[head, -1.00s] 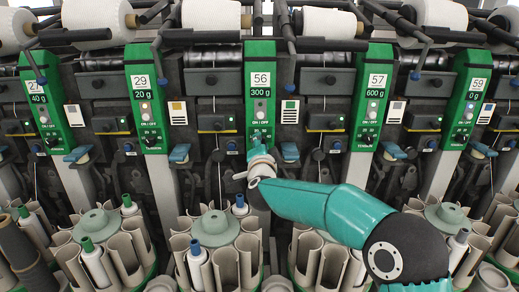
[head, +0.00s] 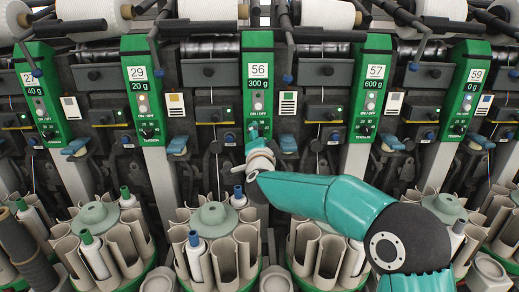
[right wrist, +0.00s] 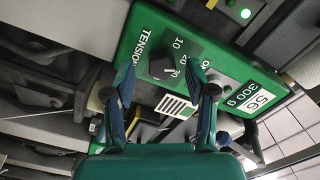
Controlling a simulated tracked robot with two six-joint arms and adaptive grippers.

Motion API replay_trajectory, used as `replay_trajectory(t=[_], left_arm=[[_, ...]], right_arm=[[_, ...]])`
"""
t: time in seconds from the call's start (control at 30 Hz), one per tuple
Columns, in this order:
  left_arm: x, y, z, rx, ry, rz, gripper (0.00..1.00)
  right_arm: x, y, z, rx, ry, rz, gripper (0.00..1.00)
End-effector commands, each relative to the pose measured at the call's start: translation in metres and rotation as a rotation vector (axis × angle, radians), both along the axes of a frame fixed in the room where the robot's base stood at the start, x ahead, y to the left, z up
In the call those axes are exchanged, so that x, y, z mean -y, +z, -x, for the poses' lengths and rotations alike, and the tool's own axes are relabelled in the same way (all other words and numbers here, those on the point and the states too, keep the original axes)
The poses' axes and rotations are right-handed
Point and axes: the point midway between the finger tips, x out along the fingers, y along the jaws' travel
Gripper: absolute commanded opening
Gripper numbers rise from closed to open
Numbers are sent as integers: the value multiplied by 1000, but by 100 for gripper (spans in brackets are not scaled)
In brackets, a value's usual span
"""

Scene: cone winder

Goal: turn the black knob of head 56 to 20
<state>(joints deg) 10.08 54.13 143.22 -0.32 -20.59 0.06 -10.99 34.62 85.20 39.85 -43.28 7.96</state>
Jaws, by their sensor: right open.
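The panel of head 56 (head: 258,88) is green, with a 300 g display, in the middle of the head view. Its black knob (right wrist: 164,67) shows in the right wrist view beside the word TENSION and the scale marks 10, 20 and 30. I cannot read its pointer surely. In the head view my right gripper (head: 257,138) is in front of the panel's lower end and hides the knob. In the right wrist view the right gripper (right wrist: 163,88) is open, its fingertips apart on either side of the knob's near side, with nothing between them. My left gripper is not in view.
Neighbouring green panels 29 (head: 143,90) and 57 (head: 371,90) stand on either side. Below are round bobbin magazines (head: 213,215) with tubes. Yarn cones (head: 328,14) hang above. A blue lever (head: 288,143) sticks out just right of panel 56.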

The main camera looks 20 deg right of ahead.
Motion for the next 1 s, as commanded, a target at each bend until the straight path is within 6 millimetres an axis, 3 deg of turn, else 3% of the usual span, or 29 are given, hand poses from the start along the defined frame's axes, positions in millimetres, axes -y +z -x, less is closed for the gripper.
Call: replay_trajectory(t=[0.6, 1.0], left_arm=[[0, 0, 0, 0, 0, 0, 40], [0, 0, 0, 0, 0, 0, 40]], right_arm=[[-29, -1, 96, -1, 1, -1, 56], [-31, -2, 107, -2, 0, -2, 56]])
